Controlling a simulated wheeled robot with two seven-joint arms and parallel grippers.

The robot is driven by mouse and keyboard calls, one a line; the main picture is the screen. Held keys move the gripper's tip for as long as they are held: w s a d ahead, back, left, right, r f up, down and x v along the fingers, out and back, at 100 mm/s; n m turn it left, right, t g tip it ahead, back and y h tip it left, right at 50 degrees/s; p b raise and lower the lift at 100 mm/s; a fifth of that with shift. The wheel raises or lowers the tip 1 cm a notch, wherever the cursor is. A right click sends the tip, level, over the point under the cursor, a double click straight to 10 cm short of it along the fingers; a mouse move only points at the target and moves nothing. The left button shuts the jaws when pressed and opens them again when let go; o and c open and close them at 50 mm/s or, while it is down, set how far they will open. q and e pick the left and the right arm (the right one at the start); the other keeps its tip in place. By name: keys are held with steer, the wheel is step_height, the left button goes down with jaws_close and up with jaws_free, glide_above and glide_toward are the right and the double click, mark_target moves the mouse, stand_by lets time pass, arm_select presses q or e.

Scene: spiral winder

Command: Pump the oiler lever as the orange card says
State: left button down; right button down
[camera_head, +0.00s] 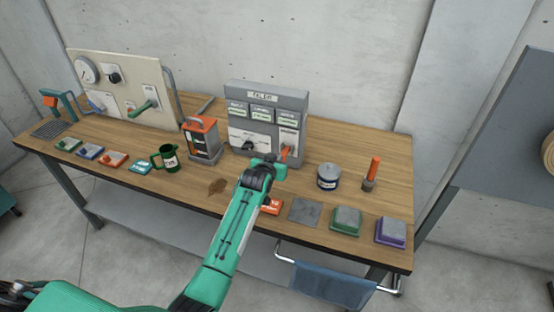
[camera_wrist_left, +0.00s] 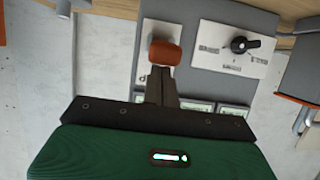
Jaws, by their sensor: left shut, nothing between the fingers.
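A grey cabinet (camera_head: 268,97) with a lettered top plate, several small labels and a black dial stands at the back of the bench. An orange-ended lever (camera_head: 286,153) is on its lower right front; the orange end (camera_wrist_left: 165,52) also shows in the left wrist view. My left gripper (camera_head: 270,163) is shut and empty, close in front of the cabinet beside the lever. In the left wrist view its fingers (camera_wrist_left: 161,75) reach just to the orange end; I cannot tell whether they touch. An orange card (camera_head: 270,207) lies at the front edge, partly hidden by my left arm; its writing is unreadable.
An orange-and-grey box with a handle (camera_head: 203,138), a green mug (camera_head: 165,158) and a gauge board (camera_head: 118,88) stand to the left. A lidded tin (camera_head: 328,177), an orange-handled tool (camera_head: 372,174) and green (camera_head: 346,220) and purple (camera_head: 390,232) blocks stand to the right.

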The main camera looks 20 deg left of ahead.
arm_select(q)
steer(key=f+t+b, duration=0.1)
steer(key=f+b, duration=0.1)
steer(key=b, duration=0.1)
steer(key=f+t+b, duration=0.1)
steer(key=b, duration=0.2)
steer(key=s+f+t+b, duration=0.1)
steer(key=f+t+b, duration=0.1)
steer(key=b, duration=0.2)
steer(key=shift+f, duration=0.3)
